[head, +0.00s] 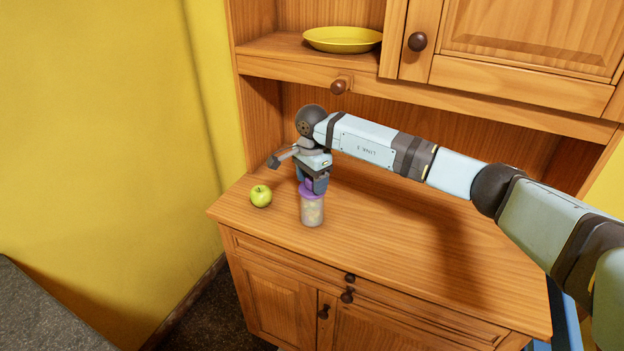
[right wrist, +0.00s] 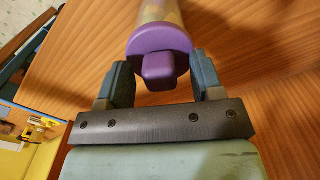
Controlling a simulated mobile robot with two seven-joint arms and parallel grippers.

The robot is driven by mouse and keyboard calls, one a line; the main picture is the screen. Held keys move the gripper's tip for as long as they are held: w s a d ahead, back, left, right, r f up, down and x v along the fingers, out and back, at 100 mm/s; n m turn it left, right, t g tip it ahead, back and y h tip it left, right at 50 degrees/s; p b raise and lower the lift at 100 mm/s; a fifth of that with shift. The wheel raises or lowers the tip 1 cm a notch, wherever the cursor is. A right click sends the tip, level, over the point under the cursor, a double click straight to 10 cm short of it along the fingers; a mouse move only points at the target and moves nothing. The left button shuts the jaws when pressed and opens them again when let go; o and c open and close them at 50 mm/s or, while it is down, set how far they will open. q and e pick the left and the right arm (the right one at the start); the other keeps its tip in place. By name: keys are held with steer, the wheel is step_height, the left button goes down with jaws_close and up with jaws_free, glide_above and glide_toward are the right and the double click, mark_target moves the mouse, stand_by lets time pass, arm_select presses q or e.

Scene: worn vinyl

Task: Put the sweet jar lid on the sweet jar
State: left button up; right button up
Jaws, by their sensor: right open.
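The sweet jar (head: 312,213) is a clear upright jar with coloured sweets, standing on the wooden dresser top near its left front. The purple sweet jar lid (head: 311,193) is on the jar's mouth, with no clear gap or tilt. In the right wrist view the lid (right wrist: 149,41) and its square knob (right wrist: 159,70) face me, with part of the jar (right wrist: 160,12) beyond. My right gripper (head: 314,186) is directly above the jar, pointing down. Its open fingers (right wrist: 162,80) are on either side of the knob, with gaps showing. My left gripper is not in view.
A green apple (head: 260,196) lies left of the jar on the dresser top (head: 420,250). A yellow plate (head: 342,40) stands on the shelf above. The dresser top right of the jar is clear, under my right arm.

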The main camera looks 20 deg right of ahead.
stand_by(0.4)
steer(key=shift+r+p, duration=1.75)
steer(key=shift+r, duration=2.3)
